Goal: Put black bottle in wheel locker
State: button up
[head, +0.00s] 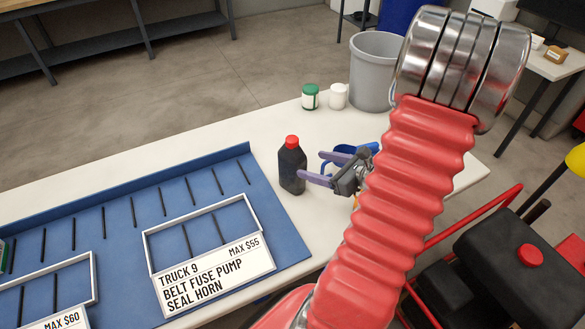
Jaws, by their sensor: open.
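The black bottle (291,168) with a red cap stands upright on the white table, right of the blue rack. My gripper (311,166) is open just right of the bottle, its two purple fingers pointing left toward it. The near finger's tip reaches the bottle's lower right side in the picture; I cannot tell whether it touches. My red ribbed arm covers the right part of the table. I cannot make out anything as the wheel locker in this view.
A blue divided rack (120,196) with white-framed sections and a "Truck 9" sign (215,275) fills the table's left. A green jar (310,97), a white jar (338,96) and a grey bin (372,85) stand behind. A blue object (345,158) lies behind my gripper.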

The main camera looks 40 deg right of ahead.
aim_at(304, 162)
jog(key=shift+x, duration=2.5)
jog(key=shift+x, duration=2.6)
jog(key=shift+a, duration=0.1)
grip_shut()
